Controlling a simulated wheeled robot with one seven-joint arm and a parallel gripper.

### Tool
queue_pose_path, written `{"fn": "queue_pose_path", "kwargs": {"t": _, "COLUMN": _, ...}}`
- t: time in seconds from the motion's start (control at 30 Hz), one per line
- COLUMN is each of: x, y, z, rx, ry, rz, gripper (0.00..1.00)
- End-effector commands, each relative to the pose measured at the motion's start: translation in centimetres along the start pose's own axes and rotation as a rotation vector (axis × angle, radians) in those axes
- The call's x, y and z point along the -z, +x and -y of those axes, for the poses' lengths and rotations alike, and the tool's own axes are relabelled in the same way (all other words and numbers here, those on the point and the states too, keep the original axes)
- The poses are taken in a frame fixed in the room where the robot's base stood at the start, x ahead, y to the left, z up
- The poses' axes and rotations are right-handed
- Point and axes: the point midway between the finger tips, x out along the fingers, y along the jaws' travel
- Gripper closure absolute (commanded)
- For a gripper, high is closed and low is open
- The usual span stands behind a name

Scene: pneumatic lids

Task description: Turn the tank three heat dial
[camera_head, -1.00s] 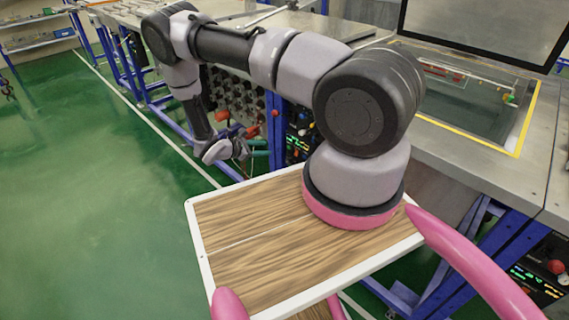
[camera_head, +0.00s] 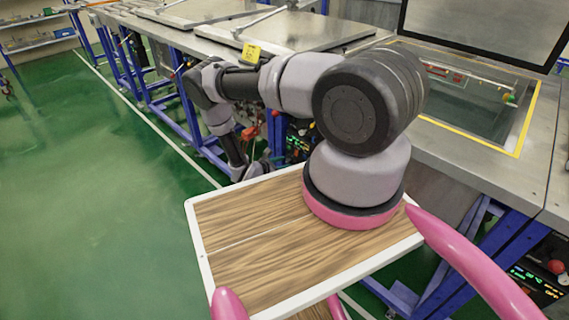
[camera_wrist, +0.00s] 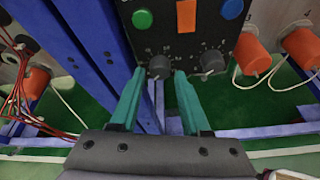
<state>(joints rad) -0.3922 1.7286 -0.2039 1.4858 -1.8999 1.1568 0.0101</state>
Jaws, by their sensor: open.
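In the wrist view a black control panel (camera_wrist: 180,45) carries two grey heat dials low on its face. The left dial (camera_wrist: 159,66) lies between the tips of my gripper's teal fingers, and the right dial (camera_wrist: 212,62) is just outside the right finger. My gripper (camera_wrist: 158,77) is open, with a gap between its fingers; contact with the left dial cannot be told. No tank number is readable. In the head view a panel with lit digits (camera_head: 298,140) shows partly behind my arm, and my gripper is low beside the tank frame, mostly hidden.
The panel also has a green button (camera_wrist: 142,19), an orange switch (camera_wrist: 186,15) and a blue button (camera_wrist: 232,9). Orange knobs (camera_wrist: 251,54) with cables are to the right; red wires (camera_wrist: 25,60) and a blue post (camera_wrist: 85,60) are left. Open green floor (camera_head: 90,190) lies left in the head view.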

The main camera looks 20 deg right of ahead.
Motion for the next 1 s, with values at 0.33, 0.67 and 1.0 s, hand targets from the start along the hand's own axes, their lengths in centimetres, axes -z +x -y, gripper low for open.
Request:
{"fn": "queue_pose_path", "kwargs": {"t": 0.33, "x": -0.02, "y": 1.04, "z": -0.04, "rx": -0.001, "ry": 0.0, "rz": 0.0, "gripper": 0.53}}
{"fn": "queue_pose_path", "kwargs": {"t": 0.67, "x": -0.01, "y": 1.0, "z": -0.03, "rx": -0.001, "ry": 0.001, "rz": 0.0, "gripper": 1.0}}
{"fn": "queue_pose_path", "kwargs": {"t": 1.0, "x": 0.01, "y": 0.92, "z": 0.05, "rx": -0.033, "ry": 0.075, "rz": -0.004, "gripper": 1.0}}
